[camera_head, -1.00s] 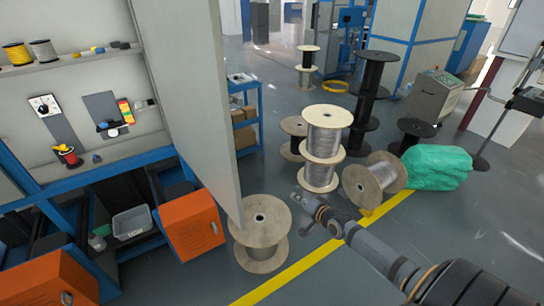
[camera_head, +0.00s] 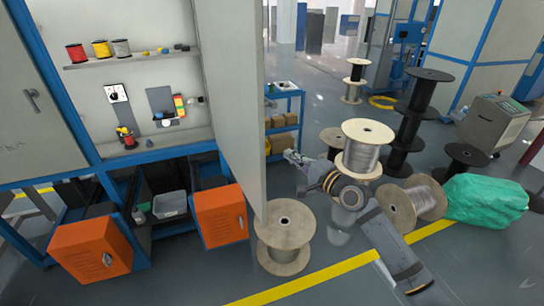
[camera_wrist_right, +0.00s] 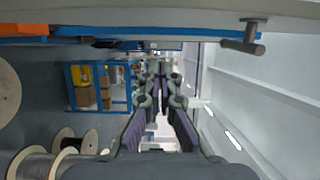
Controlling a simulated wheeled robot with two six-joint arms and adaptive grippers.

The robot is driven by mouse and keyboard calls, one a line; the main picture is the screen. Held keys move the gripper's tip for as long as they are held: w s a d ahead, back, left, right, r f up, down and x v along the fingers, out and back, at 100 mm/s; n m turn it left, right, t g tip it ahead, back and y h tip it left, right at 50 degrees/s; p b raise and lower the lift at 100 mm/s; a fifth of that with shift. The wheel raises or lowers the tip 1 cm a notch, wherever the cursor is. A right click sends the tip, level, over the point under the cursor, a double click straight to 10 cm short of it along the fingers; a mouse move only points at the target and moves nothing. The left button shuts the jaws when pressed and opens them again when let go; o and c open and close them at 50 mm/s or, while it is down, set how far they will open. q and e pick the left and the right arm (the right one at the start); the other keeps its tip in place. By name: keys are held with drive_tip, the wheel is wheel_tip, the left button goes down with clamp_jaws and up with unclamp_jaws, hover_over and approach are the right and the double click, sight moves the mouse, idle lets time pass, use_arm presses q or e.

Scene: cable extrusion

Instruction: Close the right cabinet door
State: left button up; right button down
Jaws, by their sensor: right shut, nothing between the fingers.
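The right cabinet door (camera_head: 232,110) is a tall pale grey panel. It stands wide open, its inner face towards me and its outer face hidden in the head view. My right gripper (camera_head: 294,158) is on the outer side of the door, to the right of its free edge, with a visible gap between them. The wrist view shows its fingers (camera_wrist_right: 161,84) shut with nothing between them. A bar handle (camera_wrist_right: 243,42) juts from a pale surface along the top of that view, apparently the door's outer face. My left gripper is not in view.
A wooden spool (camera_head: 285,238) stands on the floor by the door's lower corner. A spool of grey cable (camera_head: 362,158) and a green covered heap (camera_head: 485,205) are to the right. An orange box (camera_head: 221,215) sits below the cabinet shelves (camera_head: 135,58). A blue cart (camera_head: 290,93) stands behind.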

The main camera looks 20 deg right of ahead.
drive_tip(key=w+a+p, duration=0.2)
drive_tip(key=w+a, duration=0.1)
drive_tip(key=a, duration=0.2)
drive_tip(key=shift+a+p, duration=0.3)
drive_tip(key=shift+a, duration=0.05)
